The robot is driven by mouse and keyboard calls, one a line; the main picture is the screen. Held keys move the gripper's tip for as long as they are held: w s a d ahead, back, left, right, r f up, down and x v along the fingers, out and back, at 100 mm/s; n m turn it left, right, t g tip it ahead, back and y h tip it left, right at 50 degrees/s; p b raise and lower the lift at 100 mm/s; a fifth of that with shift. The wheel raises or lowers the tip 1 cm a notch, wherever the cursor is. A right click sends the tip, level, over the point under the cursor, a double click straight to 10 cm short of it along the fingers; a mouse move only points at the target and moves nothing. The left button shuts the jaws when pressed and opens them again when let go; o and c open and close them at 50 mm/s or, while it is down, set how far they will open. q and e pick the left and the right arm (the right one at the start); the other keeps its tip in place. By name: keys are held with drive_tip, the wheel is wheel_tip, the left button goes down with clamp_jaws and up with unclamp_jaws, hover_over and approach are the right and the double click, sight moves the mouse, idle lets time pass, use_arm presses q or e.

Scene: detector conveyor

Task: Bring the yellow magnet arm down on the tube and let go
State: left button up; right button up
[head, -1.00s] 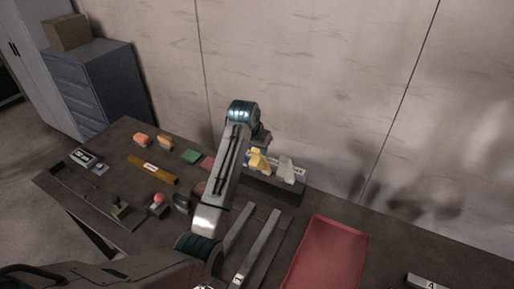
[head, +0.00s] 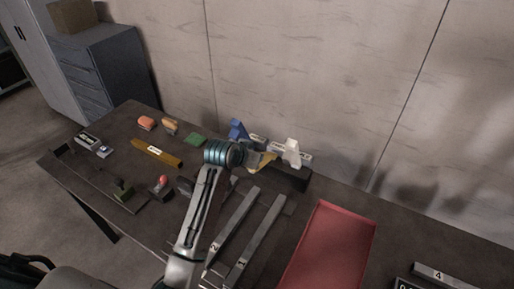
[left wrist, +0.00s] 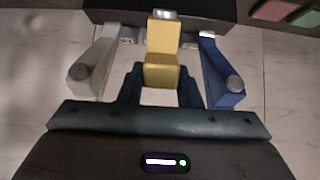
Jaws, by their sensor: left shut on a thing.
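The yellow magnet arm (head: 262,161) stands between a blue arm (head: 237,130) and a white arm (head: 291,150) at the dark housing by the wall. My left gripper (head: 248,157) is at the yellow arm and partly hides it in the head view. In the left wrist view the yellow arm (left wrist: 161,70) lies between the fingers of my left gripper (left wrist: 160,88), which is shut on it. The blue arm (left wrist: 222,78) and the white arm (left wrist: 92,68) flank it there, outside the fingers. I cannot make out the tube. My right gripper is not in view.
Two grey bars (head: 262,240) lie on the dark bench, left of a red tray (head: 335,245).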

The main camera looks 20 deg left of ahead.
use_arm(q)
drive_tip(key=shift+s+a+f+t+b, duration=0.1)
drive_tip(key=shift+s+f+t+b, duration=0.5)
drive_tip(key=shift+f+b, duration=0.15)
drive_tip(key=shift+s+a+f+t+b, duration=0.1)
drive_tip(key=shift+s+f+t+b, duration=0.5)
drive_tip(key=shift+f, duration=0.2)
drive_tip(key=o, duration=0.9)
drive_tip(key=shift+c, duration=0.2)
drive_tip(key=b+v, duration=0.2)
drive_tip(key=v, duration=0.8)
drive_tip(key=shift+s+a+r+b, duration=0.25)
drive_tip(key=shift+s+r+b, duration=0.05)
drive_tip(key=shift+b, duration=0.1)
drive_tip(key=shift+s+f, duration=0.1)
